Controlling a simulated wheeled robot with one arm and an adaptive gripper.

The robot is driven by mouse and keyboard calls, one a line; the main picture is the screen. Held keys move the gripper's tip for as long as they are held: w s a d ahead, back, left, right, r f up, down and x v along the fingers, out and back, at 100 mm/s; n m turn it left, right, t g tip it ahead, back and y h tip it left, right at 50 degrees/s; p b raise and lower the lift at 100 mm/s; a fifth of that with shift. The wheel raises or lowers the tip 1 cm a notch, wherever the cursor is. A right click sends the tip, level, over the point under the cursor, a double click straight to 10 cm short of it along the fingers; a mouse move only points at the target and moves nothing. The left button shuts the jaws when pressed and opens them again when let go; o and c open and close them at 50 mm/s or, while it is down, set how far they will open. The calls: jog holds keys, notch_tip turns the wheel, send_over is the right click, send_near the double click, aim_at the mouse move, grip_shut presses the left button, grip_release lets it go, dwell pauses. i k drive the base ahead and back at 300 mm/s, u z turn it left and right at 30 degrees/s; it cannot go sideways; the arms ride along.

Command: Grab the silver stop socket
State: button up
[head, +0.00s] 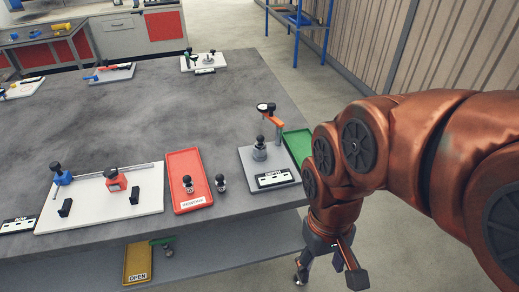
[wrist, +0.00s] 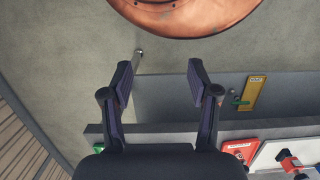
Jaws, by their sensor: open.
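I cannot tell for sure which piece is the silver stop socket. One small silver piece with a dark knob (head: 187,185) is in the red tray (head: 190,161). A similar silver piece (head: 220,184) stands on the table just right of that tray. Another small grey piece (head: 168,251) is by the yellow tray on the lower shelf, partly under the table edge. My gripper (head: 328,277) is open and empty, low beyond the table's front right corner. In the wrist view my gripper (wrist: 160,78) has bare floor and the shelf end between its fingers.
A white fixture board (head: 110,212) stands left of the red tray. A gauge stand labelled DEPTH (head: 262,166) and a green tray (head: 298,146) are to the right. The yellow OPEN tray (head: 137,265) is on the lower shelf. The table's middle is clear.

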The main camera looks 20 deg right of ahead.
aim_at(261, 155)
jog(key=z, duration=1.05)
jog(key=k, duration=1.05)
jog(key=u, duration=1.2)
jog(key=i, duration=1)
